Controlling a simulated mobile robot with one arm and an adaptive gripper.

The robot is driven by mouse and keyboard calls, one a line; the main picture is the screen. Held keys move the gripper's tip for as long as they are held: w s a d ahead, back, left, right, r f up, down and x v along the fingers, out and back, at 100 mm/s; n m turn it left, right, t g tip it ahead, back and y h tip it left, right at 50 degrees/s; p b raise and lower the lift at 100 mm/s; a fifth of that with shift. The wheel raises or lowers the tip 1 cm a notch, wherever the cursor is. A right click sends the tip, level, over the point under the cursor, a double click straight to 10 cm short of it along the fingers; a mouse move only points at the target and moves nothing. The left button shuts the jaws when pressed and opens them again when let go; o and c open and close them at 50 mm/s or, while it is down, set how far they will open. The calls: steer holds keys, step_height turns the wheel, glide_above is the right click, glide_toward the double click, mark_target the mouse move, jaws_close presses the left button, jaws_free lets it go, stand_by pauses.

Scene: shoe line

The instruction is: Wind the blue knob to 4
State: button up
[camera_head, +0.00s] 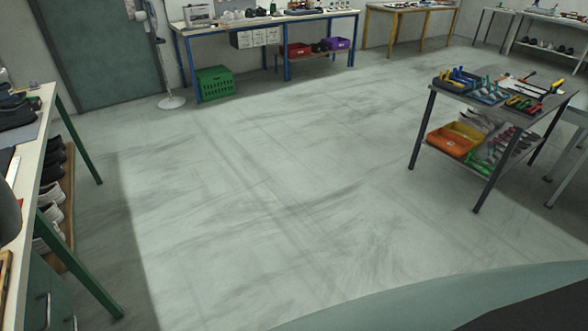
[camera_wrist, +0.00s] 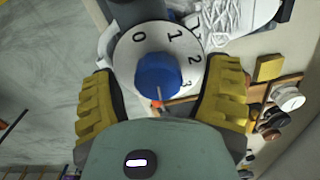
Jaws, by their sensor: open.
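The blue knob (camera_wrist: 158,72) shows in the wrist view, in the middle of a round white dial (camera_wrist: 128,52). The dial carries the figures 0, 1, 2 and 3, running clockwise from upper left to lower right. A 4 is not visible; the lower part of the dial is hidden behind my gripper. A thin grey line and a small orange-red tip show at the knob's lower edge. My gripper (camera_wrist: 162,76) is open, with one yellow finger on each side of the knob and gaps between. Neither knob nor gripper shows in the head view.
A white shoe (camera_wrist: 232,18) lies close beside the dial in the wrist view. In the head view, a bench with dark shoes (camera_head: 18,112) stands at left and a tool trolley (camera_head: 455,97) at right. The floor between them is clear.

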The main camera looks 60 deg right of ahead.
steer(key=shift+w+r, duration=0.35)
steer(key=shift+r, duration=0.4)
steer(key=shift+s+d+r, duration=0.1)
steer(key=shift+s+r, duration=0.25)
steer(key=shift+r, duration=0.4)
step_height(320, 180, up, 9)
steer(key=shift+f, duration=0.1)
